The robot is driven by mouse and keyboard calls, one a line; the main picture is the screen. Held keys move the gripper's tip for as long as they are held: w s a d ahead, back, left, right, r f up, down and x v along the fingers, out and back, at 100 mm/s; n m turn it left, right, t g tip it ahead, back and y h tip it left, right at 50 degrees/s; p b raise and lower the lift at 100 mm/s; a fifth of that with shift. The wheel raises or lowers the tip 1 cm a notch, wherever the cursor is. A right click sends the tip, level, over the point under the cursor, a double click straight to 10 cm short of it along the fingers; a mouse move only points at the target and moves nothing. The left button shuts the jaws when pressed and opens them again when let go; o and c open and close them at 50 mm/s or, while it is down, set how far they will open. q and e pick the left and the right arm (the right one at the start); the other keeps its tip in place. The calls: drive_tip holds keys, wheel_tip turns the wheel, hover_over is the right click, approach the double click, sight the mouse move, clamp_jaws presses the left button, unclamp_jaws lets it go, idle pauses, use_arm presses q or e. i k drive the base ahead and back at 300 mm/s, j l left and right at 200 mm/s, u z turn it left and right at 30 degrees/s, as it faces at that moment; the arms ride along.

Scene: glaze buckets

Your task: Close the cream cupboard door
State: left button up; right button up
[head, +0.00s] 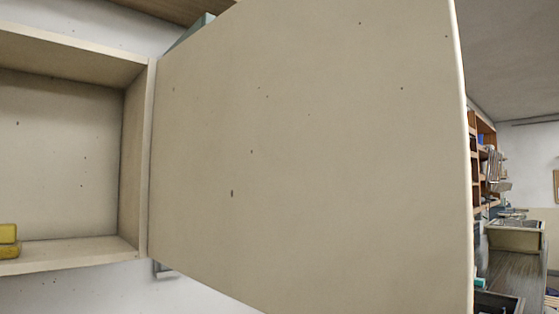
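The cream cupboard door (310,150) stands wide open and fills the middle of the head view. It has small dark specks on its face. Its hinge side meets the right edge of the cupboard (130,160), and its free edge is at the right, close to the camera. The cupboard's inside shows at the left, with a yellow block-like item (9,241) on its floor. Neither of my grippers shows in this view. No handle is visible on the side of the door that I see.
Past the door's free edge, at the right, a dark counter (518,275) carries a cream basin-like container (515,235). A wooden shelf (483,140) with items stands behind. The door hides much of the room. White wall (70,293) shows below the cupboard.

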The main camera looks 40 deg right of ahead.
sight(309, 156)
drive_tip(key=l+u, duration=0.1)
drive_tip(key=l, duration=0.35)
drive_tip(key=k+l+u, duration=0.15)
drive_tip(key=l, duration=0.3)
drive_tip(key=l+u, duration=0.1)
drive_tip(key=l, duration=0.35)
drive_tip(key=k+l+u, duration=0.15)
drive_tip(key=l, duration=0.25)
drive_tip(key=k+l+u, duration=0.1)
drive_tip(key=l, duration=0.35)
